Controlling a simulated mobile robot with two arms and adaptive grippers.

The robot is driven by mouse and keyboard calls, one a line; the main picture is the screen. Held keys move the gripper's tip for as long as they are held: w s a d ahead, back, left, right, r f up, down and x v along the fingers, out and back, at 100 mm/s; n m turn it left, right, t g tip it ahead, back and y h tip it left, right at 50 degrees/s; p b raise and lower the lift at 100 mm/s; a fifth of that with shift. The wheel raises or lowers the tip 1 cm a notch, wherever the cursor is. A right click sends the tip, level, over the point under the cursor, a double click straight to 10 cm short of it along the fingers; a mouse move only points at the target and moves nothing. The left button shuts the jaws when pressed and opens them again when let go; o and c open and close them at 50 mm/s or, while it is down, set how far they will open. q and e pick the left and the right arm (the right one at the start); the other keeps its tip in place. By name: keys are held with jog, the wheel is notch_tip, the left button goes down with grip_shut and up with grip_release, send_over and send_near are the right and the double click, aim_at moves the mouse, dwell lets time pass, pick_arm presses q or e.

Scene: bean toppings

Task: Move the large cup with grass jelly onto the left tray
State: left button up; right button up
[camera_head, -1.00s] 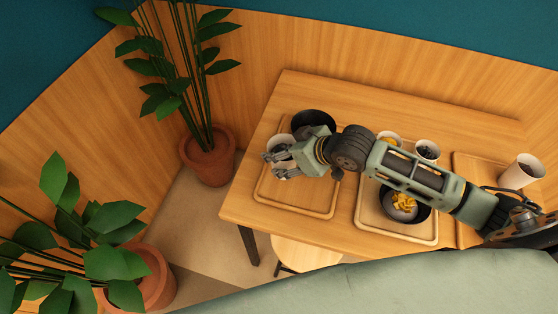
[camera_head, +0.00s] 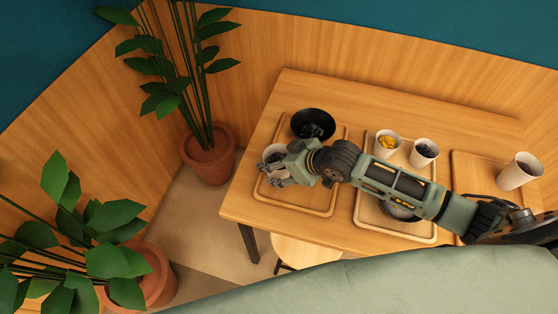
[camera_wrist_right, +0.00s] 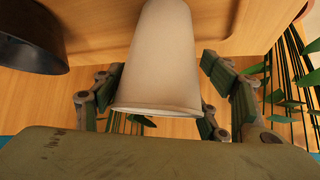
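A white cup (camera_head: 269,150) with dark contents, seemingly the grass jelly cup, stands on the left part of the left tray (camera_head: 320,211). My right gripper (camera_head: 275,168) is at this cup, its arm coming in from the right. In the right wrist view the pale cup (camera_wrist_right: 160,60) is between the fingers of my right gripper (camera_wrist_right: 160,75), with gaps showing on both sides, so the gripper looks open around it. The cup's contents do not show there. My left gripper is not in view.
A black bowl (camera_head: 300,122) with dark contents stands at the back of the left tray. On the middle tray (camera_head: 395,231) are a cup with yellow topping (camera_head: 383,153), a cup with dark contents (camera_head: 422,161) and a bowl mostly under my arm. Another white cup (camera_head: 516,177) stands at the right.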

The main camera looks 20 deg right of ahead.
jog(key=shift+o, duration=1.2)
jog(key=shift+r, duration=0.25)
jog(key=v, duration=1.2)
jog(key=shift+a+f, duration=0.1)
